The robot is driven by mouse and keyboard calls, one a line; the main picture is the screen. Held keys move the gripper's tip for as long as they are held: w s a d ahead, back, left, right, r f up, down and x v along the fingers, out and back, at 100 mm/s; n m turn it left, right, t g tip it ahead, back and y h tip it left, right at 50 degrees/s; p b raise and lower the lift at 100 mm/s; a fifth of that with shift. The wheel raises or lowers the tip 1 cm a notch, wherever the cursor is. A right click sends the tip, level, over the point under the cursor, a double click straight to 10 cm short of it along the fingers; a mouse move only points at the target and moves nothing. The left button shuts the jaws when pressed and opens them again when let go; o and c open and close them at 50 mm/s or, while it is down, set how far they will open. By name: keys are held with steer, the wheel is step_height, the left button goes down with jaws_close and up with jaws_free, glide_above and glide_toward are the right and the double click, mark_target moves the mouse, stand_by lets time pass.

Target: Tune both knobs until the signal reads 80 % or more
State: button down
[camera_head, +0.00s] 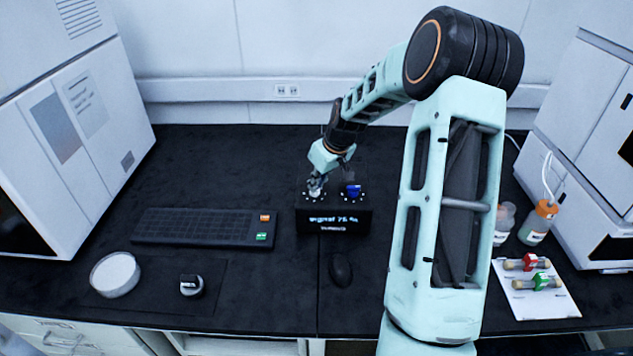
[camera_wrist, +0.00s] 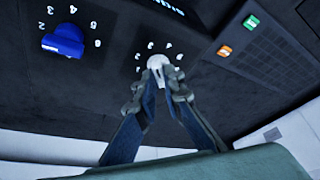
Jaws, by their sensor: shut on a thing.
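A black tuning box (camera_head: 333,219) stands on the dark bench, with a lit display on its front that seems to read "signal 75 %"; the last digit is hard to make out. Two knobs sit on its top. The blue knob (camera_head: 353,191) is on the right in the head view and also shows at the upper left of the wrist view (camera_wrist: 64,41), with nothing touching it. The white-grey knob (camera_wrist: 157,62) is on the left in the head view. My gripper (camera_wrist: 163,84) is shut on the white-grey knob from above, its fingertips covering part of it. Printed numbers ring both knobs.
A keyboard (camera_head: 204,228) lies left of the box, and a black mouse (camera_head: 341,269) lies in front. A round white dish (camera_head: 115,274) and a small dark-capped item (camera_head: 191,285) are at front left. Bottles (camera_head: 538,222) and a white tray (camera_head: 540,305) with vials are right. Large instruments flank the bench.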

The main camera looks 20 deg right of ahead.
steer(key=shift+n, duration=0.3)
steer(key=c, duration=2)
jaws_free()
steer(key=shift+c, duration=0.2)
steer(key=v, duration=1.2)
steer(key=shift+d, duration=0.25)
